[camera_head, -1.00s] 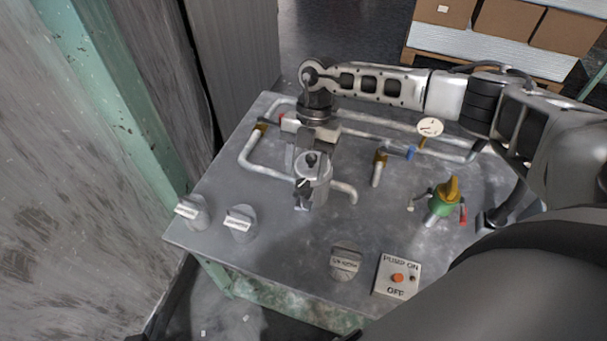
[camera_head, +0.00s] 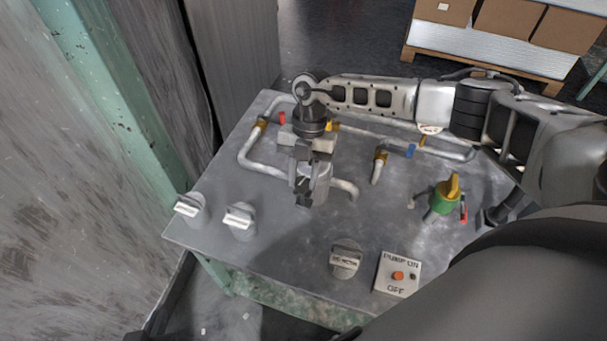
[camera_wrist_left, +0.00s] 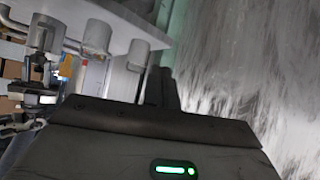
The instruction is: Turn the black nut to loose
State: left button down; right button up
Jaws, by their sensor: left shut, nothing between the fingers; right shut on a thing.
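My right gripper (camera_head: 303,192) reaches down at the middle of the table and is shut at the side of an upright grey cylinder (camera_head: 321,184). Dark parts sit between and around its fingertips. The black nut cannot be told clearly from the dark fingers; the arm hides much of that spot. My left gripper (camera_wrist_left: 163,88) shows in the left wrist view, its dark fingers shut and empty, apart from the table. I cannot make it out in the head view.
Grey pipes (camera_head: 254,160) run along the back of the metal table (camera_head: 270,260). Grey knobs (camera_head: 240,222) stand along the front. A yellow-topped green valve (camera_head: 443,200) and a pump switch box (camera_head: 398,272) are at the right. A grey wall (camera_head: 60,190) borders the left.

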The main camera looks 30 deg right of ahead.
jog(key=shift+w+a+f+n+b, duration=0.1)
jog(key=shift+n+b, duration=0.2)
jog(key=shift+n, duration=0.5)
jog(key=shift+n+g+h, duration=0.5)
jog(key=shift+n, duration=0.5)
pick_arm(q)
jog(key=shift+d+f, duration=0.1)
jog(key=shift+f, duration=0.1)
pick_arm(e)
jog(key=o, duration=1)
pick_arm(q)
jog(key=shift+f, duration=0.1)
pick_arm(e)
jog(key=p+v, duration=0.4)
jog(key=v, duration=0.3)
jog(key=shift+r+p, duration=0.3)
jog(key=shift+p, duration=0.1)
pick_arm(q)
jog(key=shift+w+a+r, duration=0.1)
jog(key=shift+w+r, duration=0.15)
jog(key=shift+r, duration=0.7)
jog(key=shift+w+a+r, duration=0.1)
jog(key=shift+w+r, duration=0.15)
jog(key=shift+r, duration=0.7)
jog(key=shift+w+r, duration=0.25)
jog(key=shift+r, duration=0.7)
pick_arm(e)
jog(key=shift+w+r, duration=0.1)
jog(key=shift+r, duration=0.25)
